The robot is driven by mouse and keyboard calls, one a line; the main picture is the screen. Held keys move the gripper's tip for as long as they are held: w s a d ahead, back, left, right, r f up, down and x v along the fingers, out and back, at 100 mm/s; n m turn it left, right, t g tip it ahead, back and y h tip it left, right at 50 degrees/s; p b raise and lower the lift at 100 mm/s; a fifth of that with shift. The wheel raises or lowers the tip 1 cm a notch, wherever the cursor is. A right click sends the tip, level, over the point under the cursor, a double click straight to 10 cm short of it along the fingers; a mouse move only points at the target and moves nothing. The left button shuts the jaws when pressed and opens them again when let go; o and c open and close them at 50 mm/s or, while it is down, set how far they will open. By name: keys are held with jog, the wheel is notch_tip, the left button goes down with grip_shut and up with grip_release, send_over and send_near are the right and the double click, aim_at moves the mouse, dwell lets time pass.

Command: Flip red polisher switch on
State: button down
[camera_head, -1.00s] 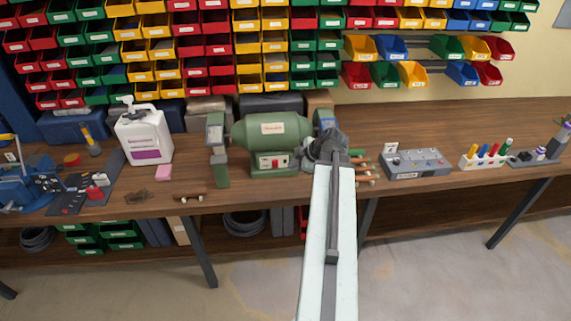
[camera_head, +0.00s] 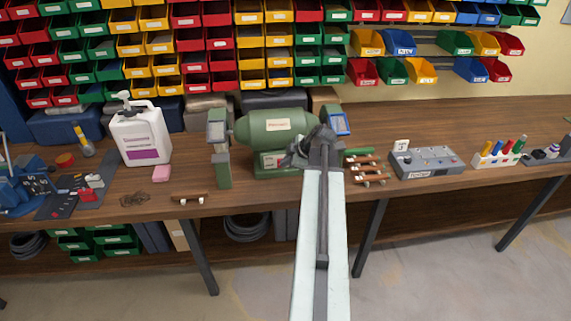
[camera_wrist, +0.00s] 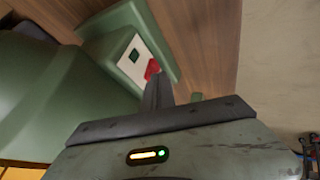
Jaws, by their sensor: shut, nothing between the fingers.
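The green polisher (camera_head: 268,127) stands on the wooden bench with its pale switch panel (camera_head: 268,161) on the front of its base. In the wrist view, the white panel (camera_wrist: 133,57) carries a dark green button (camera_wrist: 134,55) and a red switch (camera_wrist: 152,68). My gripper (camera_head: 291,160) is at the right side of the panel. Its shut fingers (camera_wrist: 155,82) reach the red switch and overlap its lower edge in the wrist view. I cannot tell whether they touch it. In the head view my gripper hides the right part of the panel.
A grey control box (camera_head: 425,162) and several wooden-handled tools (camera_head: 368,170) lie to the right. A white jug (camera_head: 141,135) and a pink block (camera_head: 161,173) are to the left. A small wooden piece (camera_head: 189,198) lies near the front edge. Bins line the wall.

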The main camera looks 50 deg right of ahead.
jog(key=p, duration=0.1)
jog(key=r+p, duration=0.2)
jog(key=shift+w+d+g+y, duration=0.35)
jog(key=shift+w+g+y, duration=0.05)
dwell(0.4)
jog(key=shift+s+a, duration=0.1)
jog(key=p+v, duration=0.9)
jog(key=v, duration=0.3)
jog(key=shift+a+p, duration=0.4)
jog(key=shift+a, duration=0.05)
